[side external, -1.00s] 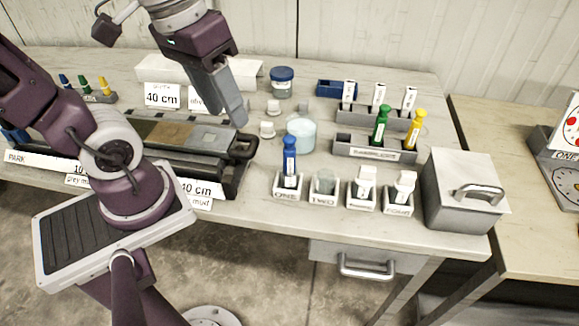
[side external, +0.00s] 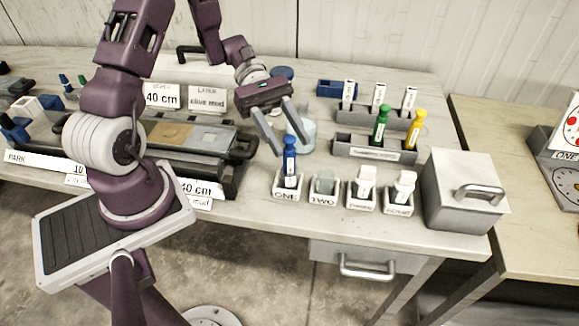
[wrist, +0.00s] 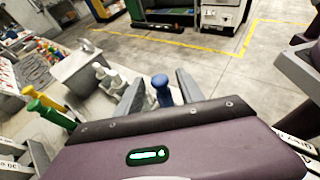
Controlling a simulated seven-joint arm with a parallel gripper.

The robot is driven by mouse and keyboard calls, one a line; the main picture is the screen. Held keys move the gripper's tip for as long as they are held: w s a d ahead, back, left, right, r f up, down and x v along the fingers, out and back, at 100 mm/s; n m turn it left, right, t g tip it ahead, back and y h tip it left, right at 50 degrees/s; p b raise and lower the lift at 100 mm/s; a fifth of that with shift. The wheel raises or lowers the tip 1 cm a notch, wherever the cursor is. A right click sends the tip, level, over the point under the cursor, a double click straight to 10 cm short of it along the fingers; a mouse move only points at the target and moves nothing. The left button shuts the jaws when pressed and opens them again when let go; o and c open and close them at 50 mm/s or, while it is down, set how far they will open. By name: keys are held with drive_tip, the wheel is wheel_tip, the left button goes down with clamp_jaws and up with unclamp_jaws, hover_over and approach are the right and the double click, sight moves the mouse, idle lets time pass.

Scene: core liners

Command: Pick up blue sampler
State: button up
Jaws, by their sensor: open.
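The blue sampler (side external: 290,160) stands upright in the white holder marked ONE (side external: 287,190) near the front edge of the table. My gripper (side external: 291,149) is open, with its fingers pointing down around the top of the blue sampler. In the wrist view the sampler's blue top (wrist: 161,88) shows between the two spread fingers (wrist: 160,95). From these views I cannot tell whether either finger touches it. The lower part of the sampler is hidden in its holder.
Right of it stand holder TWO (side external: 324,187) and two holders with white-capped items. A grey rack holds a green sampler (side external: 380,125) and a yellow sampler (side external: 415,130). A grey lidded box (side external: 455,195) stands at the right. A clear jar (side external: 305,132) is close behind the gripper.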

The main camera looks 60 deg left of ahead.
drive_tip(key=shift+d+f, duration=0.25)
drive_tip(key=shift+d, duration=0.25)
clamp_jaws()
idle(1.0)
